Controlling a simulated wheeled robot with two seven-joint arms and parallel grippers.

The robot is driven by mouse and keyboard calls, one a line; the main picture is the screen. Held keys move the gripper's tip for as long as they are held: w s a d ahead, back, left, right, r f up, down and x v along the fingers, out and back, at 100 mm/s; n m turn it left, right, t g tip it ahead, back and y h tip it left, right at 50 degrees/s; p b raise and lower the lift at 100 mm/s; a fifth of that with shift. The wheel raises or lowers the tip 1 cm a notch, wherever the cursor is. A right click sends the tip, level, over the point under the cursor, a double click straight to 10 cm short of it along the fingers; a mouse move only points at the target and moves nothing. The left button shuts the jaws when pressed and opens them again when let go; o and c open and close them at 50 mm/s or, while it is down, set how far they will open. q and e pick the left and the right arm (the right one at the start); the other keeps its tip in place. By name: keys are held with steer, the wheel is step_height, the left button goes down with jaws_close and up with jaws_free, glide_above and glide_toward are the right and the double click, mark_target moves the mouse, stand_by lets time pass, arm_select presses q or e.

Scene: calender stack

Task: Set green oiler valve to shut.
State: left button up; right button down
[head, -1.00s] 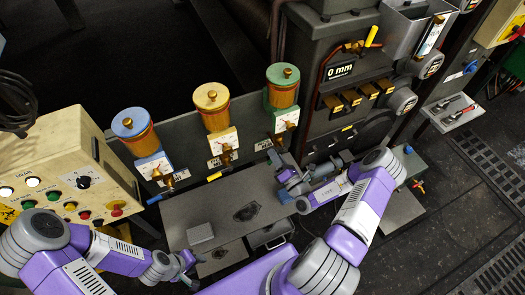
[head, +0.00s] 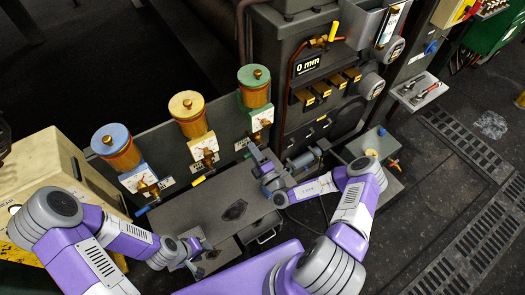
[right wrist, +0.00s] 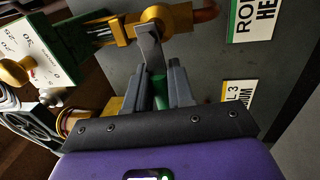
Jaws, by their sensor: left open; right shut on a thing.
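The green oiler (head: 255,88), with a green lid and an amber glass, stands at the right end of a row of three. Its brass valve (right wrist: 155,22) shows in the right wrist view, with a flat metal lever ending in a green grip (right wrist: 160,95). My right gripper (right wrist: 162,78) is shut on that green grip, a finger on each side. In the head view my right gripper (head: 262,162) is just below the green oiler and hides most of the lever. My left gripper (head: 206,247) is open and empty, low over the front of the bench.
The yellow oiler (head: 188,112) and the blue oiler (head: 117,145) stand to the left, with a yellow lever (head: 198,181) and a blue lever (head: 141,211). The grey bench top (head: 205,205) lies below them. The dark machine column (head: 285,50) stands close on the right.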

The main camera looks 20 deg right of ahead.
steer(key=shift+r, duration=0.25)
steer(key=shift+w, duration=0.1)
steer(key=c, duration=1.1)
jaws_free()
steer(key=shift+f, duration=0.1)
steer(key=shift+s+f, duration=0.1)
steer(key=shift+s, duration=0.3)
steer(key=v, duration=0.7)
